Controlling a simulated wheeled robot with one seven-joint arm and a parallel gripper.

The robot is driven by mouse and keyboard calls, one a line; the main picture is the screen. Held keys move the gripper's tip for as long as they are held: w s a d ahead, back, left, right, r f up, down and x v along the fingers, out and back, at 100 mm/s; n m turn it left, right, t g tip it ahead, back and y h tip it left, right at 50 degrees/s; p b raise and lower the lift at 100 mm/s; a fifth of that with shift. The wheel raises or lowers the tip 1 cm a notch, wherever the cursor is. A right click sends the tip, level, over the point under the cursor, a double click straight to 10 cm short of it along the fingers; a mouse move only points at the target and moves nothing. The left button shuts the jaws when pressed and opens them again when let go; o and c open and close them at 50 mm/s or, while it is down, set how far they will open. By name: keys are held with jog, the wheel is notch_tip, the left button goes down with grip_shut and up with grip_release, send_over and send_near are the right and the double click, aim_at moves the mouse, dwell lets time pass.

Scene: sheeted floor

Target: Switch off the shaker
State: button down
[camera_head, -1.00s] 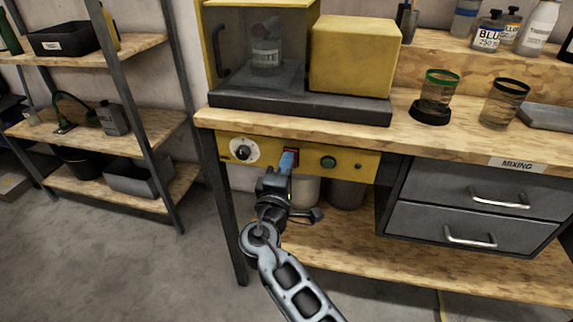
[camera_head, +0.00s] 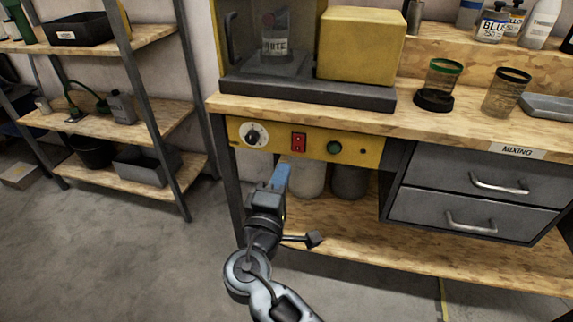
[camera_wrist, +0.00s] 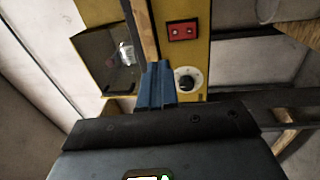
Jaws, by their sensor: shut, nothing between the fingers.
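The shaker (camera_head: 360,45) is a yellow machine with a dark base and a dark clear-fronted chamber, on the wooden bench. A white-labelled bottle (camera_head: 275,38) stands in the chamber. The yellow panel under the bench top carries a dial (camera_head: 254,134), a red rocker switch (camera_head: 299,142) and a green button (camera_head: 334,147). In the wrist view the red switch (camera_wrist: 183,31) lies beyond my fingertips and the dial (camera_wrist: 188,80) is beside them. My gripper (camera_head: 281,172) has blue fingers, shut and empty, below the switch and apart from it. Whether the shaker runs cannot be told.
Grey drawers (camera_head: 470,190) are to the right. Cups (camera_head: 443,75) and a tray (camera_head: 550,106) sit on the bench. A shelf rack (camera_head: 110,120) stands at the left; the floor between is clear.

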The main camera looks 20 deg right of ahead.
jog(key=shift+s+a+r, duration=0.15)
jog(key=shift+s+a, duration=0.45)
jog(key=shift+s, duration=0.25)
jog(key=s+d+f+g+y+p, duration=0.1)
jog(key=s+d+f+y, duration=0.25)
jog(key=s+f, duration=0.35)
jog(key=s+d+f+g+y+p, duration=0.1)
jog(key=s+d+f+y, duration=0.25)
jog(key=s+f, duration=0.35)
jog(key=s+r+m+y+p, duration=0.1)
jog(key=s+r+m+y, duration=0.2)
jog(key=s, duration=1.1)
jog(key=s+a+r+m+t+y+p, duration=0.1)
jog(key=s+r+m, duration=0.6)
jog(key=s+r, duration=0.7)
notch_tip(320, 180, up, 2)
jog(key=shift+s+r+m+p, duration=0.15)
jog(key=shift+r+m+p, duration=0.1)
jog(key=shift+m+p, duration=0.15)
